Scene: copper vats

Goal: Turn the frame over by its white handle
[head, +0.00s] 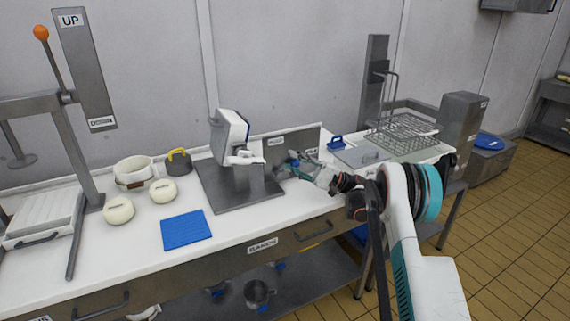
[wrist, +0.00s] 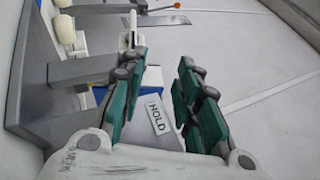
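The frame (head: 232,128) is a tilted block with a white face and dark blue edges. It sits on a grey stand with a flat base plate (head: 220,193). Its white handle (head: 245,159) sticks out low on its right side. A white piece that looks like the handle (wrist: 131,36) shows beyond the left fingertip in the wrist view. My gripper (head: 292,161) is to the right of the handle, in front of a grey upright panel (head: 305,138), apart from the handle. In the wrist view its green fingers (wrist: 163,62) are spread with nothing between them.
The panel carries a HOLD label (wrist: 158,115), close to my fingers. Left on the bench are a blue mat (head: 186,230), round white cheeses (head: 118,209), a yellow-handled pot (head: 178,162) and a lever press (head: 72,130). A wire rack (head: 405,132) stands right.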

